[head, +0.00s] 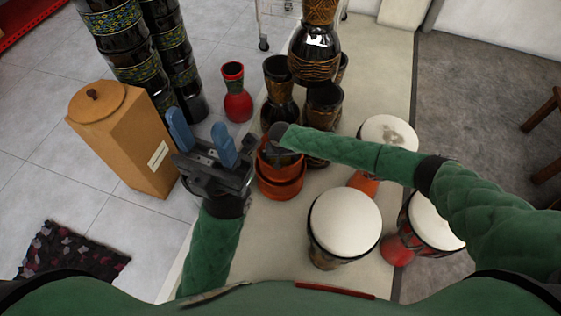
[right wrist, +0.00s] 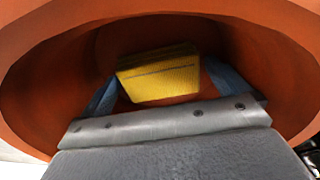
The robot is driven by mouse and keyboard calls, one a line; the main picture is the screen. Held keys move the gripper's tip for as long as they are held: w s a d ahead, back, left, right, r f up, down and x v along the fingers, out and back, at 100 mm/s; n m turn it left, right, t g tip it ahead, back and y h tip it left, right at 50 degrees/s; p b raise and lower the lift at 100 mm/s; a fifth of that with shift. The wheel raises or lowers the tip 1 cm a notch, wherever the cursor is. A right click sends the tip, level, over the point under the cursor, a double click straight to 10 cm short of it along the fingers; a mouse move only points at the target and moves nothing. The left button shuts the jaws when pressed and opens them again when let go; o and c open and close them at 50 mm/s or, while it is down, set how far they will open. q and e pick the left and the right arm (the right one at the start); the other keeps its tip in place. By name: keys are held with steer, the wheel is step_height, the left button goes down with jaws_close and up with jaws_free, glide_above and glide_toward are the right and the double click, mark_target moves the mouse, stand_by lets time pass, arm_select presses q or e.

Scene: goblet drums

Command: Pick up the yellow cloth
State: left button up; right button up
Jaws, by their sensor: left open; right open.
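The yellow cloth (right wrist: 158,74) shows in the right wrist view as a folded yellow block inside an orange clay pot (right wrist: 55,70). My right gripper (right wrist: 165,92) is open and reaches into the pot, with one blue finger on each side of the cloth. Whether the fingers touch the cloth I cannot tell. In the head view the orange pot (head: 282,188) stands on the pale mat, with my right wrist over its mouth, and the cloth is hidden there. My left gripper (head: 201,138) is open and empty, left of the pot, with its blue fingers pointing away.
A wooden box (head: 120,130) stands left of my left gripper. Tall black drums (head: 315,52) and a red vase (head: 236,95) stand beyond the pot. White-topped drums (head: 345,222) stand to its right, close to my right arm. The tiled floor (head: 60,190) at left is mostly clear.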

steer(key=shift+c, duration=0.2)
steer(key=c, duration=1)
steer(key=shift+o, duration=0.2)
step_height(320, 180, up, 10)
steer(key=p, duration=0.3)
